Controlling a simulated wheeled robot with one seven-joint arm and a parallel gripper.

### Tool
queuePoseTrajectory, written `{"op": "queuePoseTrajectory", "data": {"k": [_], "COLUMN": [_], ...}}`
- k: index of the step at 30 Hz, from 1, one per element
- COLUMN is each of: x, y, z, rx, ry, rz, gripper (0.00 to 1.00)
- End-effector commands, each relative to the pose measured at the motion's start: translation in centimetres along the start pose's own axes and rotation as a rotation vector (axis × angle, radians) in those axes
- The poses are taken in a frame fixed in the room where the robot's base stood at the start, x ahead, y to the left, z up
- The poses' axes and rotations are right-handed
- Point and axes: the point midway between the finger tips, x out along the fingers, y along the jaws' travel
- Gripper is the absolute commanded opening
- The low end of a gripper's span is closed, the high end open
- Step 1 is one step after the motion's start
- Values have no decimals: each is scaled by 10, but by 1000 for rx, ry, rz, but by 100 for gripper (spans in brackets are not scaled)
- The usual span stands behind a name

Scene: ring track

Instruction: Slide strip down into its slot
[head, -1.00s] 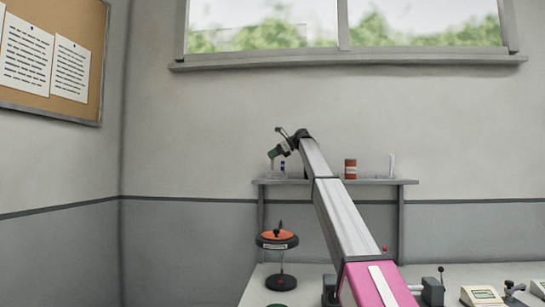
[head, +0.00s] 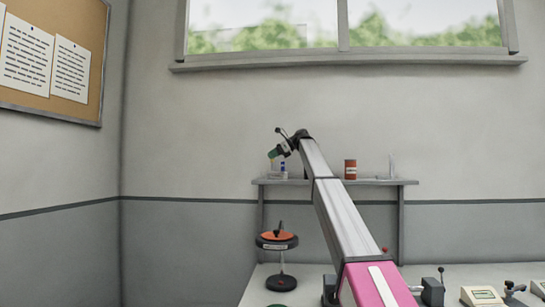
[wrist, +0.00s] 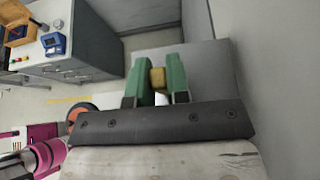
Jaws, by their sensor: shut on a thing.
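My gripper (head: 273,154) is at the end of my raised arm, above the left end of the wall shelf. In the wrist view its two green fingers (wrist: 158,68) are shut on a small yellow-tan piece, apparently the strip (wrist: 157,79). Only a short part of it shows between the fingers; its lower end is hidden or too small to tell. A small pale holder (head: 278,175) stands on the shelf just below the gripper. I cannot make out a slot in it, nor whether the strip touches it.
The shelf (head: 335,182) also carries a blue item (head: 283,167), an orange-brown jar (head: 350,169) and a clear cylinder (head: 391,168). Below, a stand with an orange-topped disc (head: 277,240) is on the bench (head: 310,280). Small devices (head: 482,297) sit at the lower right.

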Motion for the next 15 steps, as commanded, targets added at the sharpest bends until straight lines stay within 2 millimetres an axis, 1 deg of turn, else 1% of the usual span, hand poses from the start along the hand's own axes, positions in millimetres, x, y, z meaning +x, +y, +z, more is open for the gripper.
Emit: {"op": "queuePoseTrajectory", "data": {"k": [15], "x": [4], "y": [0], "z": [-7], "rx": [0], "ry": [0], "rz": [0], "gripper": [0]}}
